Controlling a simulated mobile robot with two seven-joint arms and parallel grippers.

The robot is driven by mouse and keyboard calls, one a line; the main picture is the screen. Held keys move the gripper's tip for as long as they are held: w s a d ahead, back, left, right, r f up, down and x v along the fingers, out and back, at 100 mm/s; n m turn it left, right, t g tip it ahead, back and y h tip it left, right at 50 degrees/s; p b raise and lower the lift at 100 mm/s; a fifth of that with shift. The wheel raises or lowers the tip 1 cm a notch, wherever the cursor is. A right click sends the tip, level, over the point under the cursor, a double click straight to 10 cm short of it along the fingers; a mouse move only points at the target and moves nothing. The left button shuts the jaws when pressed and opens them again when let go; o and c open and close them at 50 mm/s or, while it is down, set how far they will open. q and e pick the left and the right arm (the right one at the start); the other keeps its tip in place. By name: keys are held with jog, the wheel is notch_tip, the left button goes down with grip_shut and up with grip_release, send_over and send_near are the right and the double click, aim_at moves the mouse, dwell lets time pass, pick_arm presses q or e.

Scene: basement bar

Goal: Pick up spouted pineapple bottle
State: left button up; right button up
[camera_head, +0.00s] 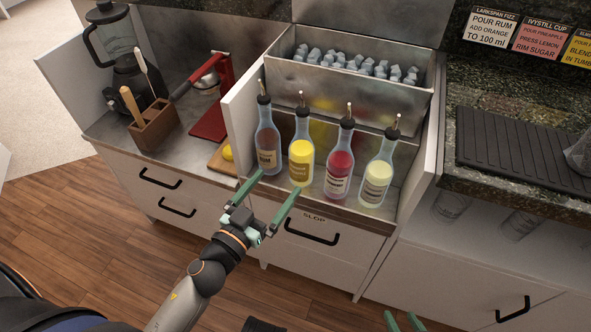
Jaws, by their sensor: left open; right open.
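A row of spouted bottles stands upright on the metal shelf. The bottle with bright yellow liquid (301,152) is second from the left and looks like the pineapple one, though its label is too small to read surely. My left gripper (279,182) is open and empty, in front of the shelf. Its fingers point toward the yellow bottle; one fingertip overlaps the foot of the brown bottle (267,140) in the picture, the other the foot of the yellow one. I cannot tell whether they touch. My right gripper (405,321) shows only its green fingertips at the bottom edge.
A red bottle (339,160) and a pale yellow bottle (377,172) stand close on the right. An ice bin (290,85) is behind. A white divider (241,110) stands left, with a cutting board (222,160), red press (211,122) and wooden caddy (155,126) beyond.

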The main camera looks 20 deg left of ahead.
aim_at(295, 160)
pick_arm(q)
jog(key=w, duration=0.4)
jog(key=w+d+p, duration=0.1)
jog(key=w, duration=0.1)
jog(key=shift+r, duration=0.1)
jog(key=shift+w+d, duration=0.2)
jog(key=shift+w, duration=0.5)
jog(key=w, duration=0.2)
jog(key=w+d, duration=0.1)
jog(key=w, duration=0.1)
jog(key=shift+w, duration=0.35)
jog(key=c, duration=0.6)
grip_shut()
